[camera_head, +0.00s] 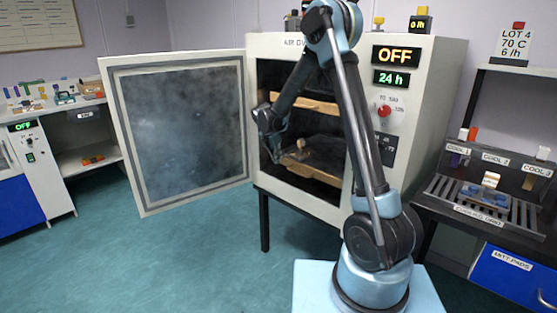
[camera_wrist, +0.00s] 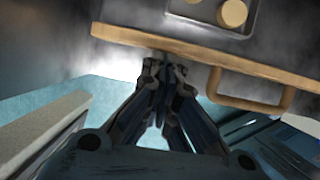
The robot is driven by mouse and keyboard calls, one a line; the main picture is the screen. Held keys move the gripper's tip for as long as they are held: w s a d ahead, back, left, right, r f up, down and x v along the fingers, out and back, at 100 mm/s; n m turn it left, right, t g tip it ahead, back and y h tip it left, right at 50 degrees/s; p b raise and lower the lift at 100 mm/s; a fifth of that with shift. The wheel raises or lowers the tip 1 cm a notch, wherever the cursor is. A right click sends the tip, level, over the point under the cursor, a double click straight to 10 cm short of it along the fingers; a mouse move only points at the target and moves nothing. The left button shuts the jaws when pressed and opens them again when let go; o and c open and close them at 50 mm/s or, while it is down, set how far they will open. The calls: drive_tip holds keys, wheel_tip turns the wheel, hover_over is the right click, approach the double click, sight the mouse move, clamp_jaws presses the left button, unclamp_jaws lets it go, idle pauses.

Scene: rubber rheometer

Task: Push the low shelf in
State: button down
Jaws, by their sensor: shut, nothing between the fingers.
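The low shelf (camera_head: 322,160) is a tan board inside the open oven (camera_head: 420,130), below an upper tan shelf (camera_head: 305,103). In the wrist view a tan shelf front edge (camera_wrist: 205,50) crosses the top, with a loop handle (camera_wrist: 250,92) on its right part. My gripper (camera_wrist: 165,68) is shut and empty. Its fingertips are at the front edge, left of the handle; whether they touch it I cannot tell. In the head view my gripper (camera_head: 274,155) is at the oven opening, by the left end of the low shelf. My arm hides part of the opening.
The oven door (camera_head: 190,130) stands wide open to the left. A metal tray (camera_wrist: 210,12) with round tan pieces sits on the shelf in the wrist view. A cooling rack bench (camera_head: 480,205) stands right. The floor at left is clear.

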drive_tip(key=shift+w+d, duration=0.25)
drive_tip(key=shift+d, duration=0.05)
